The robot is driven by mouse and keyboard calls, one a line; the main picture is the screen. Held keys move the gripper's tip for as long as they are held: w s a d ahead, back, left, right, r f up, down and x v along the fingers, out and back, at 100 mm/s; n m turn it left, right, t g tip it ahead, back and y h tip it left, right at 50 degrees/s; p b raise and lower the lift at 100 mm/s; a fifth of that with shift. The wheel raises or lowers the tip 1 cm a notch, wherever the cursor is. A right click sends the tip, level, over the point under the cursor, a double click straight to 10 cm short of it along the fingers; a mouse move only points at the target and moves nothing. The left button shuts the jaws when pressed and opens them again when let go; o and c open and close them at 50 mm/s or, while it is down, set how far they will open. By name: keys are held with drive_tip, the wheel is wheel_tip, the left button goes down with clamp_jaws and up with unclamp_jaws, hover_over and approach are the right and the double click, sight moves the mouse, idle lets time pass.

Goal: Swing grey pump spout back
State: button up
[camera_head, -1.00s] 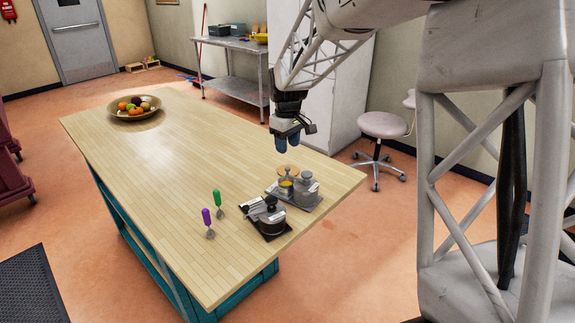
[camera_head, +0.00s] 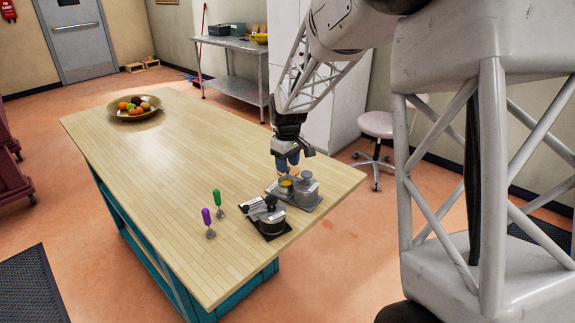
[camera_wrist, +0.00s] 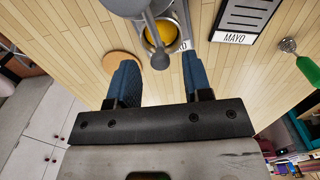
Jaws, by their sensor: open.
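The grey pump has a lidded round pot (camera_head: 305,186) on a grey tray (camera_head: 304,205) near the table's right corner. In the wrist view its spout (camera_wrist: 151,28) reaches over an open jar of yellow contents (camera_wrist: 160,38) and ends in a round grey tip. My gripper (camera_head: 288,160) is just above and behind the jar in the head view. In the wrist view its blue fingers (camera_wrist: 158,78) are apart, with the spout tip ahead of the gap between them. Nothing is held. I cannot tell whether a finger touches the spout.
A round wooden disc (camera_wrist: 122,64) lies by the left finger. A dark pot (camera_head: 270,220) stands on a black tray (camera_wrist: 240,18) labelled MAYO. A fruit bowl (camera_head: 134,114) is at the far end; the table's middle is clear.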

drive_tip(key=shift+f, duration=0.4)
clamp_jaws()
drive_tip(key=shift+s, duration=0.15)
drive_tip(key=s+n, duration=0.8)
drive_tip(key=n, duration=0.7)
drive_tip(key=shift+s, duration=0.15)
idle(0.4)
drive_tip(key=shift+d, duration=0.15)
